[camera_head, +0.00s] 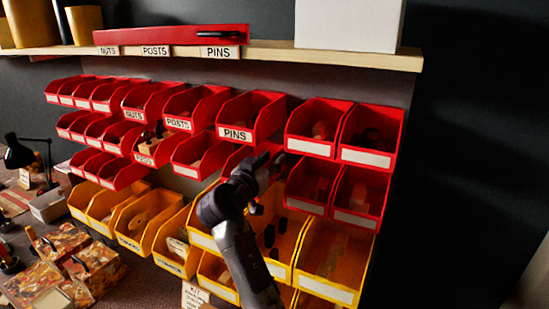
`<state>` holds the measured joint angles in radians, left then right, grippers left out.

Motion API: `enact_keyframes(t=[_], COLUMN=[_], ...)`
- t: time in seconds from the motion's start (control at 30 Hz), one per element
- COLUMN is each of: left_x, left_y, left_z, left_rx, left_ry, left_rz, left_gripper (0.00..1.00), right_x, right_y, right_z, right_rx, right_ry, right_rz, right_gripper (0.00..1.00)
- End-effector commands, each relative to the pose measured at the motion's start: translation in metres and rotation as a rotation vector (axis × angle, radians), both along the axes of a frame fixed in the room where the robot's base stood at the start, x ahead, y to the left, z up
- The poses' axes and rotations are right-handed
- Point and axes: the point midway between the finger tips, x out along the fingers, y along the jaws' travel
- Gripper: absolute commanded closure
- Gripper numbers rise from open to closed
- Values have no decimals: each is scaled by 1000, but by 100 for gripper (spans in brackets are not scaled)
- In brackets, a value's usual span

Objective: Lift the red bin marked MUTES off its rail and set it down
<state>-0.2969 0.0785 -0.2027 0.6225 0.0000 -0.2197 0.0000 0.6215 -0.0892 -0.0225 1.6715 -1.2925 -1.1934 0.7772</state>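Several red bins hang in rows on the wall rack. Readable labels include NUTS, POSTS, PINS and PEGS; I cannot make out MUTES on any bin. My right gripper (272,168) is in front of the rack, at the middle red row, below the red PINS bin (250,117). It partly covers a red bin (235,158) behind it, whose label is hidden. I cannot tell whether it touches that bin, or whether its fingers are open or shut. My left gripper is not in view.
Yellow bins (146,221) hang below the red ones. A wooden shelf (340,57) above carries a long red case (170,35) and a white box (348,22). The bench at lower left holds a black lamp (18,153) and packets (95,268). Dark space lies right of the rack.

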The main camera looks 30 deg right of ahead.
Motion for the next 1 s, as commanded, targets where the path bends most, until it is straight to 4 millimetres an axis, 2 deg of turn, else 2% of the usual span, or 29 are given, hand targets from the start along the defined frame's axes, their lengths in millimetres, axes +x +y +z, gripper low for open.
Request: enact_keyframes(t=[0.37,0.57,1.0], left_x=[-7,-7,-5], left_y=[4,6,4], left_z=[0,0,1], left_rx=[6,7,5], left_ry=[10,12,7], left_rz=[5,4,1], left_gripper=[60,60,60], right_x=[0,0,0], right_y=[2,2,2], right_z=[0,0,0], right_rx=[1,1,1], right_ry=[0,-1,-1], right_rz=[0,0,0], right_gripper=[67,100,100])
